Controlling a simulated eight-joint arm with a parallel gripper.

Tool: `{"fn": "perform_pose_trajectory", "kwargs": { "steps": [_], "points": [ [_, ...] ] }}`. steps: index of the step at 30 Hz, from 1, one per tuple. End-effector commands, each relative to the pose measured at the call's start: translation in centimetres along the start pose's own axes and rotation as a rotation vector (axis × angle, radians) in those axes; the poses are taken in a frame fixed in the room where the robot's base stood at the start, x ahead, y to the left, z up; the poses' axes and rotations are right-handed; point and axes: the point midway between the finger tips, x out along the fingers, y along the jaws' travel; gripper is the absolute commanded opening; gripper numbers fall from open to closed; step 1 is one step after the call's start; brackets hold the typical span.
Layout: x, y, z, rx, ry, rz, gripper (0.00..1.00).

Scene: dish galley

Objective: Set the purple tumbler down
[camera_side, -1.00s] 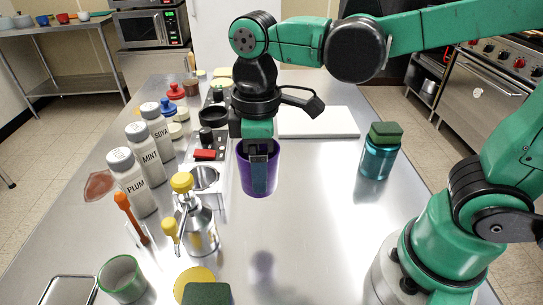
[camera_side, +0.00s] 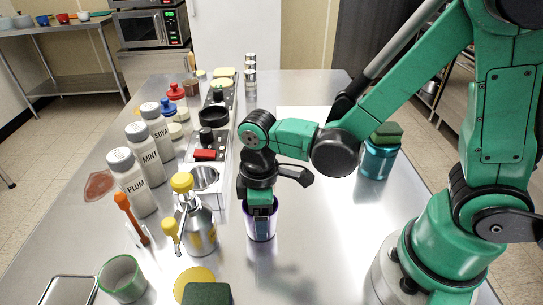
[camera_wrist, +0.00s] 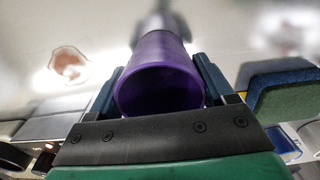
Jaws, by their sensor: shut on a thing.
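The purple tumbler (camera_side: 262,232) is upright between the fingers of my gripper (camera_side: 262,218), over the middle of the steel table (camera_side: 350,235). In the wrist view the tumbler (camera_wrist: 158,78) sits between the two dark fingers, its open mouth facing the camera. My gripper (camera_wrist: 160,85) is shut on it. The fingers and wrist hide part of its rim and near wall in the side view. I cannot tell whether its base touches the table.
A metal pump bottle (camera_side: 198,228) with a yellow top stands close to the tumbler's left. Labelled white shakers (camera_side: 133,183) line the left. A green-rimmed cup (camera_side: 122,280) and a dark green sponge (camera_side: 207,295) are in front. A teal glass (camera_side: 376,163) stands right. The table's right front is clear.

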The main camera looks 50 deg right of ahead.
Motion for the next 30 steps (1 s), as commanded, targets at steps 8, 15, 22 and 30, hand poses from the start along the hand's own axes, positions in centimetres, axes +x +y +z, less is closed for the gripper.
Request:
{"fn": "perform_pose_trajectory", "kwargs": {
  "steps": [8, 15, 22, 30],
  "points": [
    [0.1, 0.0, 0.0, 0.0, 0.0, 0.0, 0.23],
    [0.2, 0.0, 0.0, 0.0, 0.0, 0.0, 1.0],
    [-0.1, 0.0, 0.0, 0.0, 0.0, 0.0, 1.0],
    [-3.3, 0.0, 0.1, 0.0, 0.0, 0.0, 1.0]
  ]
}}
